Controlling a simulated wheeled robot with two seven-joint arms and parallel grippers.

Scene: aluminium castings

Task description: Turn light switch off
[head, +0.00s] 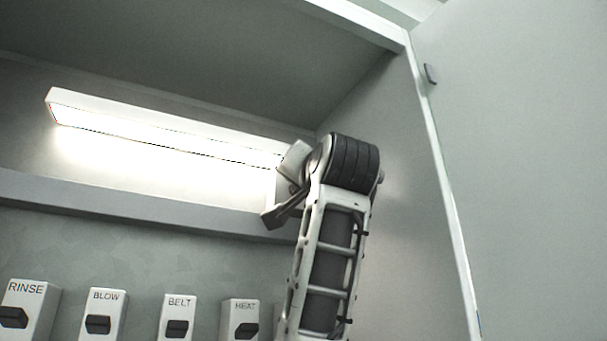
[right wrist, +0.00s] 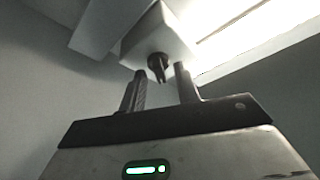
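The light is a long white lamp (head: 160,125) under the top of the cabinet in the head view, and it is glowing. In the right wrist view a white switch box (right wrist: 175,38) sits beside the bright lamp (right wrist: 245,22), with a small dark knob (right wrist: 158,63) on its face. My right gripper (right wrist: 160,70) is open, its two fingers apart and pointing up at the box. The knob appears between the fingertips; I cannot tell whether they touch it. In the head view my right arm hides most of that area. My left gripper is not in view.
A grey ledge (head: 130,203) runs below the lamp. Under it is a row of white switch boxes labelled RINSE (head: 27,310), BLOW (head: 103,314), BELT (head: 178,317) and HEAT (head: 240,319). The cabinet's side wall (head: 405,220) stands right of my arm.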

